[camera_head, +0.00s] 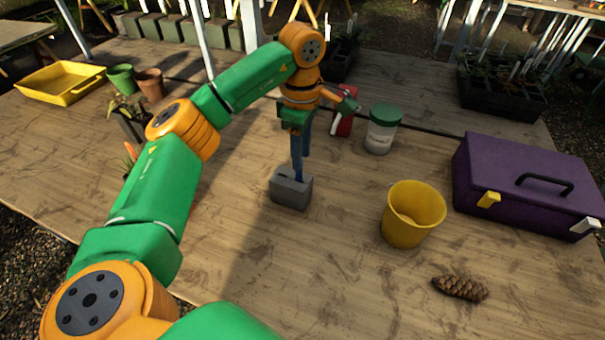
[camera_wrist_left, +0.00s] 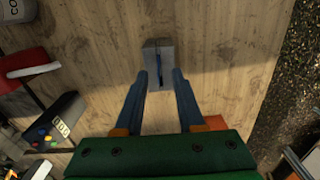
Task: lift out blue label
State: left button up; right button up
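A small grey block (camera_head: 291,190) stands on the wooden table in the middle of the head view. The blue label (camera_head: 298,172) stands upright in its slot; the label's lower part is hidden in the block. In the left wrist view the block (camera_wrist_left: 151,52) lies just beyond the fingertips, with the label (camera_wrist_left: 158,66) as a thin blue strip between the fingers' lines. My left gripper (camera_head: 302,153) points down above the block. It also shows in the left wrist view (camera_wrist_left: 160,77), its two blue-grey fingers apart with nothing held between them. My right gripper is out of view.
A yellow pot (camera_head: 412,222), a purple toolbox (camera_head: 520,187) and a pine cone (camera_head: 461,288) are on the right. A white jar with a green lid (camera_head: 382,131) stands behind. A yellow tray (camera_head: 62,84) is far left. The table in front of the block is clear.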

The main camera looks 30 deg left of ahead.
aim_at(299, 177)
pick_arm(q)
jog(key=f, duration=0.3)
jog(key=f+p, duration=0.1)
jog(key=f, duration=0.1)
jog(key=shift+w+a+f, duration=0.1)
jog(key=shift+a+f, duration=0.1)
jog(key=shift+a, duration=0.2)
jog(key=shift+d, duration=0.1)
grip_shut()
jog(key=shift+r, duration=0.2)
